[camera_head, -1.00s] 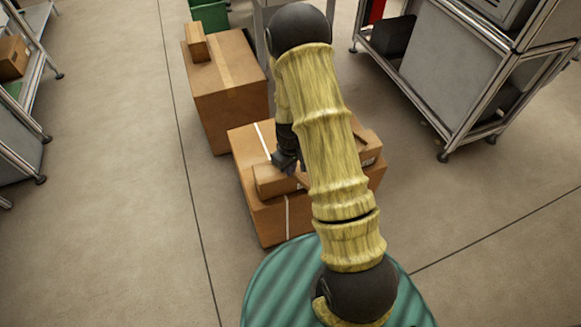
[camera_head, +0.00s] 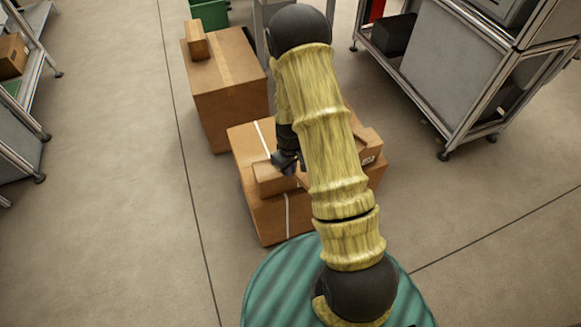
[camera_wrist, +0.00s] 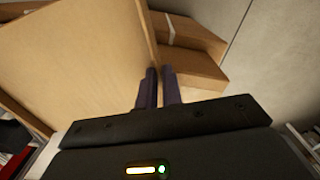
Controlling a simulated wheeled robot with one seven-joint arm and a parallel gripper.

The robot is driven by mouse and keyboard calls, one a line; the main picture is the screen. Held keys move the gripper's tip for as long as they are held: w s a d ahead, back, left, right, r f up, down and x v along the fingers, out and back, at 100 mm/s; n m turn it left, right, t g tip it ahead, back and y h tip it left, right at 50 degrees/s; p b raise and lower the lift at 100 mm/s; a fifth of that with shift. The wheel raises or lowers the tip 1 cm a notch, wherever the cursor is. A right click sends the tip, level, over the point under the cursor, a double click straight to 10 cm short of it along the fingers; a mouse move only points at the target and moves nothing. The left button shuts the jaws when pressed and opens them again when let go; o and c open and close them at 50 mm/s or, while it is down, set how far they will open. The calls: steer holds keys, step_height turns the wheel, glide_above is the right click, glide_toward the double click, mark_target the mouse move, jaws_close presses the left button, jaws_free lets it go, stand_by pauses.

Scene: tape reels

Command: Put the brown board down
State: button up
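The brown board (camera_wrist: 75,55) fills the upper left of the wrist view as a broad, flat, light brown face. Its right edge runs down to the fingers of my gripper (camera_wrist: 161,75), which are close together with that edge between them. My gripper looks shut on the board. In the head view my gripper (camera_head: 287,162) shows as a dark shape left of my arm, above a taped cardboard box. My arm hides most of the board there, and I cannot tell whether its lower edge touches anything.
A small carton (camera_head: 275,179) lies on the large taped box (camera_head: 262,222). A taller box (camera_head: 228,95) with a small carton on top stands behind. A metal-framed workbench (camera_head: 455,75) is at right, shelving (camera_head: 25,105) at left. Floor lies open between.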

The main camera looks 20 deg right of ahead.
steer(key=o, duration=0.4)
steer(key=shift+r, duration=0.1)
step_height(320, 180, up, 17)
steer(key=p, duration=0.3)
steer(key=shift+r, duration=0.1)
